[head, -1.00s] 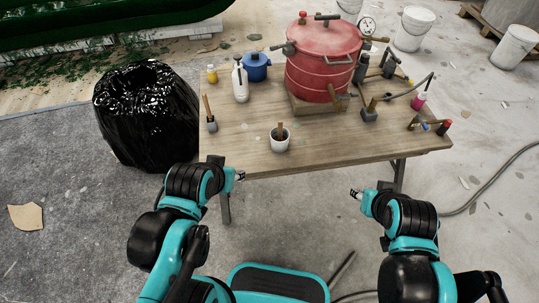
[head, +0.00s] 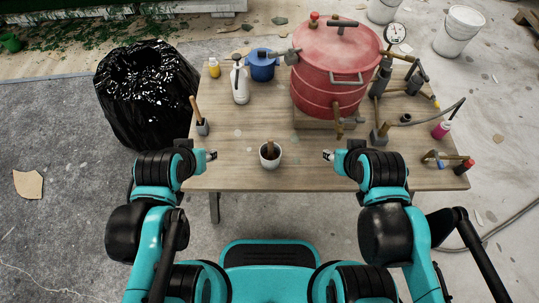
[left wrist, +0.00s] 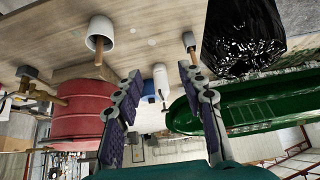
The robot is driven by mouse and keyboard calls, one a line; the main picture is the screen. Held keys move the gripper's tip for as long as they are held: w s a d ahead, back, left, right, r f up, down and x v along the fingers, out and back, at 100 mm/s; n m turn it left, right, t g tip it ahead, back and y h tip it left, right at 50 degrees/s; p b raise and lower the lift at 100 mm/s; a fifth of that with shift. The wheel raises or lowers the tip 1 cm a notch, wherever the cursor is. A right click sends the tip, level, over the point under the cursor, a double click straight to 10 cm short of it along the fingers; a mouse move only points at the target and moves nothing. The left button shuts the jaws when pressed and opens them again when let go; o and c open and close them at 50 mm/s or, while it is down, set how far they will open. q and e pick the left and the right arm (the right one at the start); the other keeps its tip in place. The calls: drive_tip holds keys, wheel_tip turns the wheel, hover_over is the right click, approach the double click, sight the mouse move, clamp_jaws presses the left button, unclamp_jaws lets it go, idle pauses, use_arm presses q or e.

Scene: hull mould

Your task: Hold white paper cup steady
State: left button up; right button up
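The white paper cup (head: 270,157) stands upright near the front edge of the wooden table, with a brown brush handle (head: 269,147) sticking out of it. In the left wrist view, which is turned upside down, the cup (left wrist: 101,27) shows at the upper left, outside the fingers. My left gripper (head: 212,155) is left of the cup, apart from it. Its two fingers stand apart with nothing between them in the left wrist view (left wrist: 160,90). My right gripper (head: 327,155) is right of the cup, apart from it; its fingertips are too small to read.
A large red pressure pot (head: 335,70) stands at the back of the table (head: 230,175). A white bottle (head: 240,85), a blue pot (head: 262,66) and a brush (head: 199,118) are at the left. A black bag-lined bin (head: 150,100) stands beside the table. Table around the cup is clear.

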use_arm(q)
drive_tip(key=shift+w+d, duration=0.1)
use_arm(e)
drive_tip(key=shift+w+d, duration=0.1)
use_arm(q)
drive_tip(key=shift+c, duration=0.7)
